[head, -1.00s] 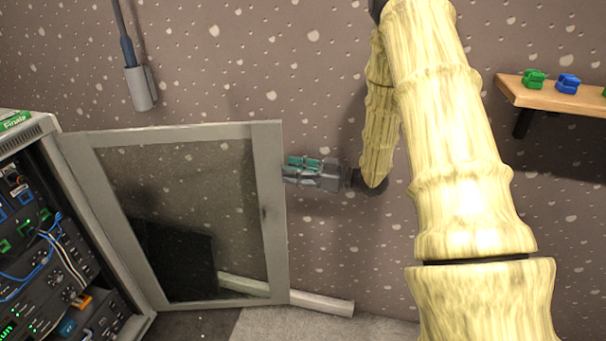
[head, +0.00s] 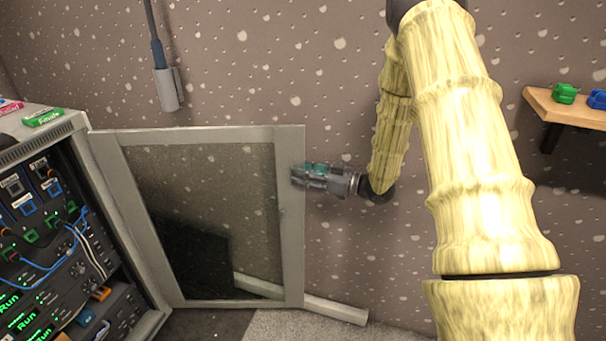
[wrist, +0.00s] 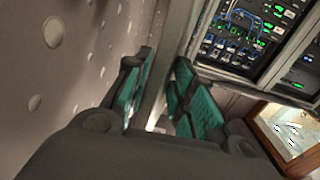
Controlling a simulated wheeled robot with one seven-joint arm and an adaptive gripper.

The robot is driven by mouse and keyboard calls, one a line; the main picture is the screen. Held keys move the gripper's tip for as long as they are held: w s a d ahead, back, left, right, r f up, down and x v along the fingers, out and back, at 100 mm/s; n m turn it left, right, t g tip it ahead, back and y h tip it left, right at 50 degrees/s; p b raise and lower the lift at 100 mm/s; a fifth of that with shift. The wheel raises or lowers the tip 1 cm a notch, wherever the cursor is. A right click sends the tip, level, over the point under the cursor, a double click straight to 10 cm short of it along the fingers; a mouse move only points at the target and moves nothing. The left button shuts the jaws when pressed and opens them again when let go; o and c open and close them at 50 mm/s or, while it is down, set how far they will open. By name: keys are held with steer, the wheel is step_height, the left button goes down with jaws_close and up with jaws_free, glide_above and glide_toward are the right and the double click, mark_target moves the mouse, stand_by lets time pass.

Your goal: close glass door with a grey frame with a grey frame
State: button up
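The glass door with a grey frame (head: 291,230) stands wide open in the head view, hinged on the right side of the rack cabinet (head: 150,322). My gripper (head: 296,175) is at the door's free edge, its fingertips overlapping the upper part of the edge. In the wrist view, my gripper (wrist: 158,98) has its two teal-padded fingers apart. A narrow grey strip, apparently the door frame's edge, runs between them. I cannot tell whether either finger touches it.
The cabinet front (wrist: 240,35) with cables and lit modules is exposed. A patterned wall (head: 330,60) is behind the door and gripper. A wooden shelf (head: 575,112) with small green and blue items is at right. A pale bar (head: 335,310) lies low by the wall.

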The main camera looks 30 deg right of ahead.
steer(key=shift+c, duration=1.4)
steer(key=s+a+m+t+h+p, duration=0.1)
steer(key=s+a, duration=0.3)
steer(key=s, duration=0.2)
steer(key=shift+s+a+h+p, duration=0.15)
steer(key=shift+h+p, duration=0.15)
steer(key=shift+h, duration=0.1)
steer(key=s+a+m+t+h, duration=0.1)
steer(key=s+a+h, duration=0.1)
steer(key=s+a, duration=0.3)
steer(key=shift+s+m, duration=0.35)
steer(key=shift+m, duration=0.05)
steer(key=shift+a+t, duration=0.1)
steer(key=shift+t, duration=0.2)
steer(key=s+a+m+h+p, duration=0.1)
steer(key=s+a+h+p, duration=0.1)
steer(key=s+a+p, duration=0.3)
steer(key=shift+a+r+m+t, duration=0.15)
steer(key=shift+a+m+t, duration=0.15)
steer(key=shift+t, duration=0.1)
stand_by(0.7)
